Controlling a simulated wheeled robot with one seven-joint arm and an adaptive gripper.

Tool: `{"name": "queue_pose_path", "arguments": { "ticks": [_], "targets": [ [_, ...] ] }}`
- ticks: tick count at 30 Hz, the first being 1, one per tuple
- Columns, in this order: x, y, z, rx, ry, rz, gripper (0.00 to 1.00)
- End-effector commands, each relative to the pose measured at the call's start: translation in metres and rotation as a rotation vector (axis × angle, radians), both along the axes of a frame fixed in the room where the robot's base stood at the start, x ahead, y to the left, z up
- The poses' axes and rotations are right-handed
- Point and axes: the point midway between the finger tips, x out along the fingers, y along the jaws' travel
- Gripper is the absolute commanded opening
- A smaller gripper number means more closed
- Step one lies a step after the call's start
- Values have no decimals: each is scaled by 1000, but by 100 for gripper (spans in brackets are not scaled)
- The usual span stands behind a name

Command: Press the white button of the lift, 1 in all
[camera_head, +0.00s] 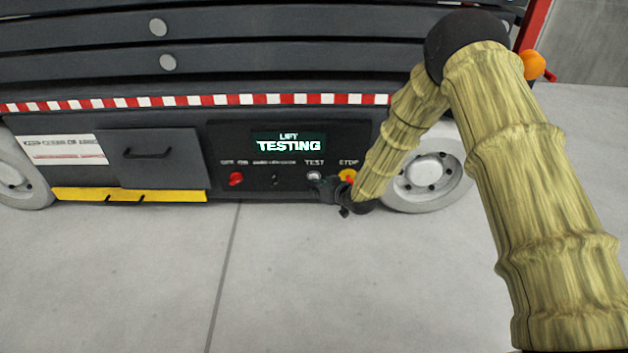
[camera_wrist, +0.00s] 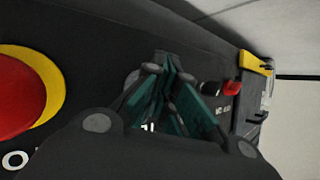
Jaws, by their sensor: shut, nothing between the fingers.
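The white button (camera_head: 314,175) sits under the word TEST on the lift's dark control panel (camera_head: 222,150). The panel's display (camera_head: 289,142) reads "LIFT TESTING". My gripper (camera_head: 321,184) is shut and empty, with its fingertips at the panel right by the white button, overlapping its lower edge in the head view. In the wrist view my shut fingers (camera_wrist: 170,75) point at the panel face and hide most of the button's place. I cannot tell from these frames whether the fingertips touch or press it.
The red stop button on its yellow ring (camera_head: 347,175) is just right of my gripper; its red cap (camera_wrist: 18,92) is large at the left of the wrist view. A red switch (camera_head: 236,179) is further left. A lift wheel (camera_head: 425,182) stands at the right. The floor in front is clear.

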Motion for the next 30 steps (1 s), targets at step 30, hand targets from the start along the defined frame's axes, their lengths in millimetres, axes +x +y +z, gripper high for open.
{"name": "queue_pose_path", "arguments": {
  "ticks": [30],
  "targets": [
    [-18, 0, 0, 0, 0, 0, 0]
  ]
}}
